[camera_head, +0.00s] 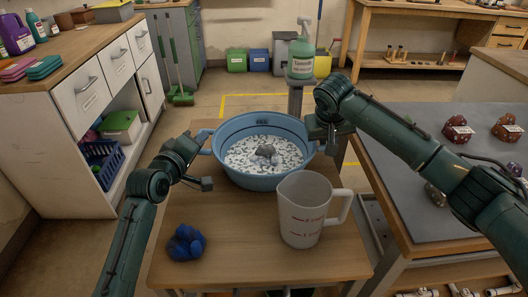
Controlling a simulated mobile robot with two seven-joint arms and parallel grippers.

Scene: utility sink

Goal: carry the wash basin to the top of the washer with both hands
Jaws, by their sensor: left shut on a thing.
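The blue wash basin (229,172) is at the far end of a small wooden table (225,262). It looks level and holds white pebble-like pieces with a grey lump in the middle. I cannot tell whether it rests on the table or is just above it. My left gripper (202,146) is shut on the handle at the basin's left side. My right gripper (322,139) is at the basin's right side; its fingers are too hidden to tell open from shut. I cannot make out a washer in this view.
A measuring jug (302,214) stands close in front of the basin. A dark blue lump (186,243) lies at the table's front left. A green bottle (301,52) stands on a post behind the basin. A grey-topped bench (405,205) is on the right.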

